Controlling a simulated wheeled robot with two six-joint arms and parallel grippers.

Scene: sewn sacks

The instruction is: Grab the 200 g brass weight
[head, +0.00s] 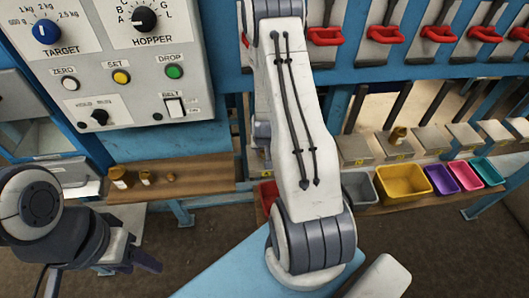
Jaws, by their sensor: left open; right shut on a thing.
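Three brass weights stand in a row on the wooden shelf (205,176) at the left: a large one (120,177), a middle one (145,178) and a small one (170,177). Another brass weight (397,136) stands on a grey plate at the right. Their markings are too small to read, so I cannot tell which is 200 g. My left gripper (135,264) is open and empty at the lower left, below and in front of the shelf. My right arm rises through the middle of the view; its gripper does not show.
A control panel (190,45) with knobs and buttons is at the upper left. Grey (359,187), yellow (402,184), purple (440,178), pink (466,174) and teal (488,171) bins line the right shelf. Red handles (325,37) hang above. My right arm blocks the centre.

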